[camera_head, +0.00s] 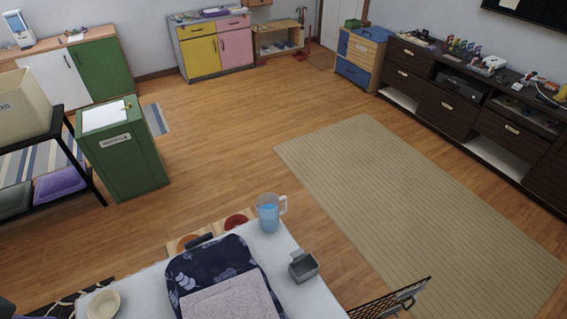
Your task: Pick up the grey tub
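A small grey tub (303,267) sits upright near the right edge of a white table (309,297) at the bottom of the head view. Its open top faces up and it looks empty. A small tab or handle stands at its back rim. Nothing touches it. I see neither my left nor my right gripper in this view.
A clear jug with blue contents (268,212) stands at the table's far corner. A dark slatted object (390,299) stands right of the table. Open floor lies beyond.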

